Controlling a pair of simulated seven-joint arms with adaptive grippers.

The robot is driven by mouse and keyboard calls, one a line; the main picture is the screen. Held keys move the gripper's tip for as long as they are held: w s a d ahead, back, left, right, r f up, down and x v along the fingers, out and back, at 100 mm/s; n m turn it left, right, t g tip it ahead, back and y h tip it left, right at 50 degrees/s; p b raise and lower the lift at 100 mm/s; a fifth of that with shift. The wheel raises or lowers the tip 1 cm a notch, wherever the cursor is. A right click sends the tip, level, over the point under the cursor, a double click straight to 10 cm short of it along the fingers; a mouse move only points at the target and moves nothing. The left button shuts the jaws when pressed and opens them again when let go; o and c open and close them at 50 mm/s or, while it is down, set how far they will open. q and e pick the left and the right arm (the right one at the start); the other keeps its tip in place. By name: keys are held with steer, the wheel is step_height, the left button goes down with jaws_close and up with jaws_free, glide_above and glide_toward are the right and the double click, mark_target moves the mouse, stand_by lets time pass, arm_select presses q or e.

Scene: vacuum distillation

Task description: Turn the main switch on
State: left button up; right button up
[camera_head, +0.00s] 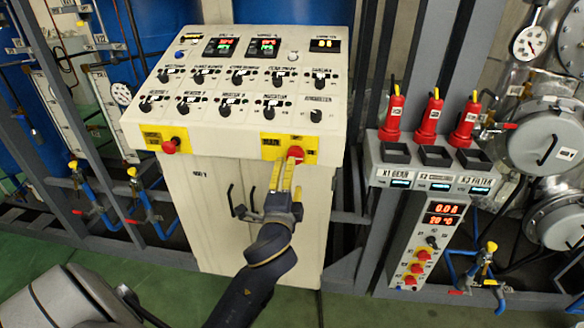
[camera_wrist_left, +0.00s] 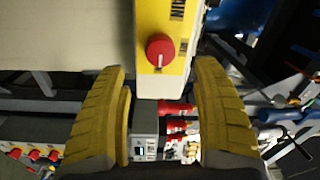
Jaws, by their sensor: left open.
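The main switch (camera_head: 295,153) is a red round knob on a yellow plate (camera_head: 270,149) at the right of the console's front edge. It also shows in the left wrist view as a red knob (camera_wrist_left: 159,48), with a pale mark near its lower side, beside a partly visible "MAIN" label (camera_wrist_left: 178,9). My left gripper (camera_head: 283,172) is open and empty, its yellow fingers pointing up toward the knob just below it. In the left wrist view the knob lies ahead of the gap between the fingers (camera_wrist_left: 160,90). No contact shows. My right gripper is out of view.
The white console (camera_head: 225,160) carries several black knobs and red displays. A red button (camera_head: 170,146) sits at its front left. A rack with red-topped holders (camera_head: 427,120) and a small control box (camera_head: 428,240) stand right.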

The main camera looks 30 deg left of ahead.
arm_select(q)
steer(key=shift+v, duration=1.5)
